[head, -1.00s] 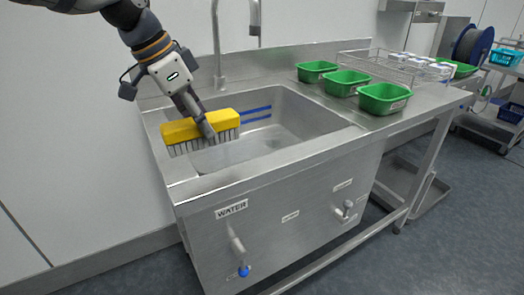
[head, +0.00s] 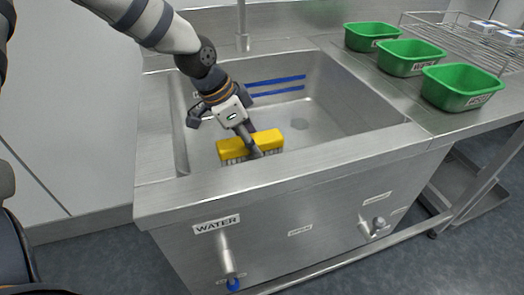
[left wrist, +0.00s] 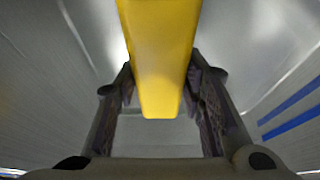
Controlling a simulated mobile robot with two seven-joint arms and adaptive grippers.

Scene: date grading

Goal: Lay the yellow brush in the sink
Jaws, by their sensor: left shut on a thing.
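The yellow brush (head: 233,147) has a yellow block and pale bristles that point down. My left gripper (head: 256,151) is shut on the brush. In the left wrist view the yellow block (left wrist: 158,60) sits between the two fingers of the gripper (left wrist: 160,98). The steel sink (head: 345,112) is a deep basin with blue stripes on its back wall. The brush is inside the basin's outline, near its front wall. I cannot tell whether the bristles touch the sink floor, as the front rim hides the area below. My right gripper is not in view.
Green tubs (head: 462,87) stand in a row on the steel counter right of the sink. A wire rack (head: 450,28) with white boxes is behind them. A tap pipe (head: 242,25) rises at the sink's back. The right part of the basin is free.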

